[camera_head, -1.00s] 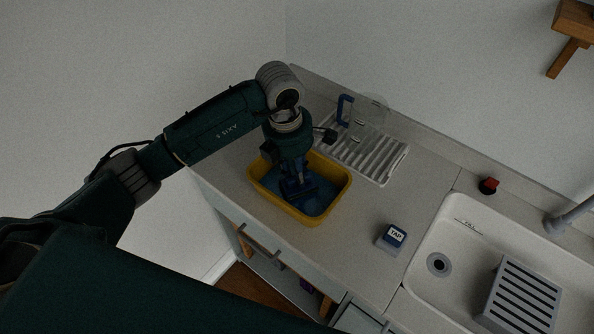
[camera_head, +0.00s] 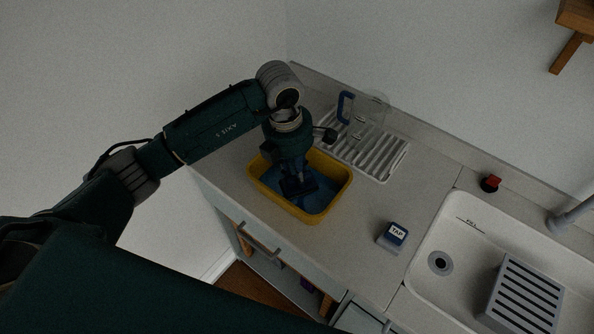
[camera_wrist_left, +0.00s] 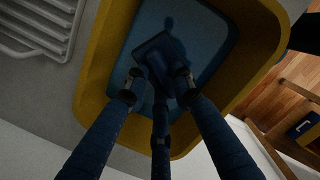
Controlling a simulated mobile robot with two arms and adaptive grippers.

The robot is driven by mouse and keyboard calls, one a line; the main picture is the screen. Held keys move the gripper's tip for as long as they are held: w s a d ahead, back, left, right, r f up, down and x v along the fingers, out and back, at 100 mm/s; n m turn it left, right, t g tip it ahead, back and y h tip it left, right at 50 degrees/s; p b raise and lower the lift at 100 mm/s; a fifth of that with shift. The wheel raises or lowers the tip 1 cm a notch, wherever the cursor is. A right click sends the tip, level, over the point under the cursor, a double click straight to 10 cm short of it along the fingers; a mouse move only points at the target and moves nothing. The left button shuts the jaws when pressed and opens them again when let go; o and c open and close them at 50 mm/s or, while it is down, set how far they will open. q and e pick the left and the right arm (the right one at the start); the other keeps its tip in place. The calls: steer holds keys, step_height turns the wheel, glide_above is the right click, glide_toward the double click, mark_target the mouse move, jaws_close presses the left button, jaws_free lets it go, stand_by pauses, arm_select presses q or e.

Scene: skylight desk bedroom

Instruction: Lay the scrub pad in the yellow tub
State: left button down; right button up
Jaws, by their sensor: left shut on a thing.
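The yellow tub (camera_head: 279,203) stands on the counter with blue water inside. My left gripper (camera_head: 298,181) reaches down into the tub from above. In the left wrist view, the left gripper (camera_wrist_left: 157,84) is shut on the scrub pad (camera_wrist_left: 158,52), a dark blue block between its fingers. The pad is over the blue inside of the tub (camera_wrist_left: 92,88), within its rim. In the head view the pad (camera_head: 301,190) shows dark below the fingers. Whether it touches the water or tub floor, I cannot tell. My right gripper is not in view.
A white ribbed draining rack (camera_head: 378,158) with a blue-handled clear item (camera_head: 345,106) stands behind the tub. A small box marked TAP (camera_head: 392,237) sits to the right on the counter. The sink (camera_head: 455,232) holds a grey slotted block (camera_head: 524,294).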

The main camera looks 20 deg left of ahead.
arm_select(q)
steer(key=shift+f, duration=0.1)
steer(key=c, duration=1.4)
jaws_free()
step_height(320, 180, up, 21)
steer(key=a+p, duration=0.1)
steer(key=p, duration=0.3)
steer(key=shift+s+p, duration=0.4)
steer(key=shift+s, duration=0.05)
steer(key=shift+f, duration=0.15)
